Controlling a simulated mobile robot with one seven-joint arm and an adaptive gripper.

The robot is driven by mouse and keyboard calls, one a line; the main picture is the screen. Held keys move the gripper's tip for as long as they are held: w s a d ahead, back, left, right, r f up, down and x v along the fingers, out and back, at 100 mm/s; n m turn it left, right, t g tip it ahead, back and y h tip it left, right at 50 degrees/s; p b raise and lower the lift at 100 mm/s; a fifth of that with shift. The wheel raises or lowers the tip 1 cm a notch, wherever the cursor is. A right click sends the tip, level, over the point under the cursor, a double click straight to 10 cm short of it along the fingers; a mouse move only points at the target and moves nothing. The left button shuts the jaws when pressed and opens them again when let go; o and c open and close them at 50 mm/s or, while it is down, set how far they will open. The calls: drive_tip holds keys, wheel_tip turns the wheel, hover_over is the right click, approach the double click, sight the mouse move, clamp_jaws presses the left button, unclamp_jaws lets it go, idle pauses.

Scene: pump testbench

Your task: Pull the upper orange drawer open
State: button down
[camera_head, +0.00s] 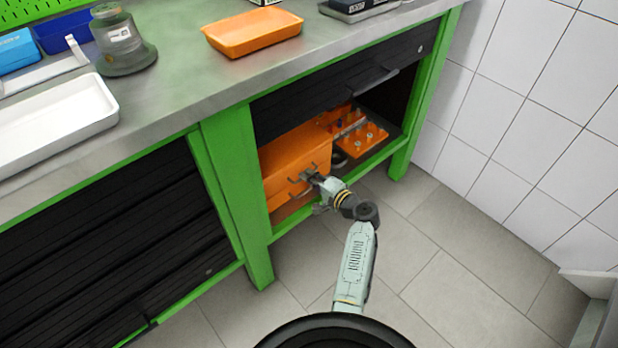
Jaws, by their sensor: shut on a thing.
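The orange drawer unit (296,155) sits inside the open bay under the workbench, beside the green post. Its upper drawer front faces me. My gripper (306,178) is at the handle of the upper orange drawer and is shut on it. The fingers and wrist hide most of that handle. A lower grey handle (289,196) shows just below and left of my gripper. How far the upper drawer stands out is too small to tell.
An orange board with several pegs (361,138) lies right of the drawer unit. A dark shutter (335,85) covers the bay's upper part. A green post (236,195) stands close on the left. Tiled floor (440,260) in front is clear. An orange tray (252,31) rests on the bench.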

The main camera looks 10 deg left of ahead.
drive_tip(key=f+p+v, duration=0.1)
drive_tip(key=f+v, duration=0.2)
drive_tip(key=v, duration=1.1)
drive_tip(key=shift+s+d, duration=0.2)
drive_tip(key=shift+d, duration=0.2)
drive_tip(key=c, duration=1.7)
unclamp_jaws()
drive_tip(key=shift+r, duration=0.1)
drive_tip(key=v, duration=1.2)
